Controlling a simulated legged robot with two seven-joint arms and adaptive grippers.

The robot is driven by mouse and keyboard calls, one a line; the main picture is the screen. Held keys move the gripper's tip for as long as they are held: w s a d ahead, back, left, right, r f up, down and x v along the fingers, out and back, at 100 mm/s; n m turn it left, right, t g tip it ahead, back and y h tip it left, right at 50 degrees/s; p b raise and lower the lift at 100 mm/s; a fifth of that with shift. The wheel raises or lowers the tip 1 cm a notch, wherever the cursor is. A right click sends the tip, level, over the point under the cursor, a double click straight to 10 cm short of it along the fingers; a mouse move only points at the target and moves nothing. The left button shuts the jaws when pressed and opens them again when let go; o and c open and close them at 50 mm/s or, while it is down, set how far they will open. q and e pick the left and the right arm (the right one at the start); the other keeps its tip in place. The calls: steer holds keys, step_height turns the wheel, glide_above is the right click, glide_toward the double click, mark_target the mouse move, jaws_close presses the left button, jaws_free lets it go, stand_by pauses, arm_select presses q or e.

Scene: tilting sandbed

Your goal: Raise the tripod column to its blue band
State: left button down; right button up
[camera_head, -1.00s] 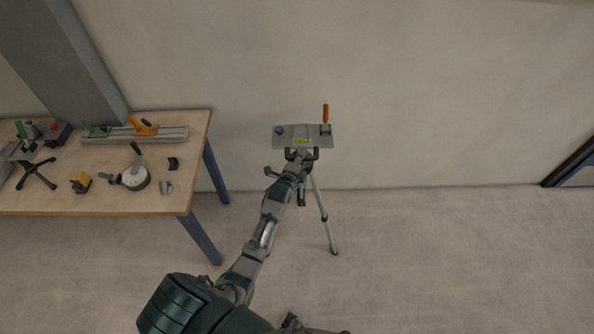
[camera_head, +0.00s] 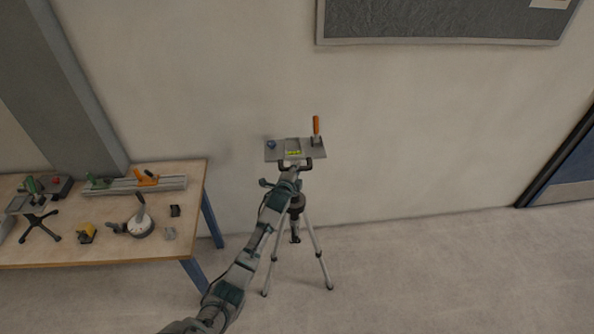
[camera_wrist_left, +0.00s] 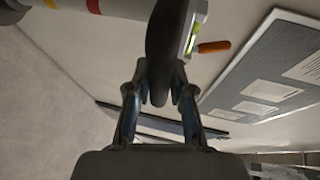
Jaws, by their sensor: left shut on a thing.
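The tripod (camera_head: 318,255) stands on the floor by the wall, with a grey plate (camera_head: 278,152) on top. Below the plate is a dark handle (camera_head: 308,163); it also shows in the left wrist view (camera_wrist_left: 166,45). My left gripper (camera_head: 292,170) is shut on this handle; its two fingers (camera_wrist_left: 160,92) close around it in the left wrist view. In that view the pale column (camera_wrist_left: 120,8) runs to the upper left, with a red and a yellow band. I see no blue band. In the head view my gripper and forearm partly hide the column. My right gripper is out of view.
A workbench (camera_head: 100,250) with clamps and small tools stands at the left. An orange-handled lever (camera_head: 316,125) and a blue knob (camera_head: 271,144) are on the plate. A grey board (camera_head: 440,20) hangs on the wall. The floor at right is clear.

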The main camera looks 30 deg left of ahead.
arm_select(q)
steer(key=shift+w+a+r, duration=0.15)
steer(key=shift+a+r, duration=0.1)
steer(key=shift+r, duration=0.45)
steer(key=c, duration=1)
jaws_free()
steer(key=shift+c, duration=0.2)
steer(key=shift+f, duration=0.2)
steer(key=shift+s+f, duration=0.1)
steer(key=shift+s, duration=0.1)
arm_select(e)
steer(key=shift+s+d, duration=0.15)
arm_select(q)
steer(key=shift+s+f, duration=0.1)
steer(key=shift+s, duration=0.15)
steer(key=v, duration=1.1)
steer(key=shift+s, duration=0.25)
steer(key=shift+f, duration=0.1)
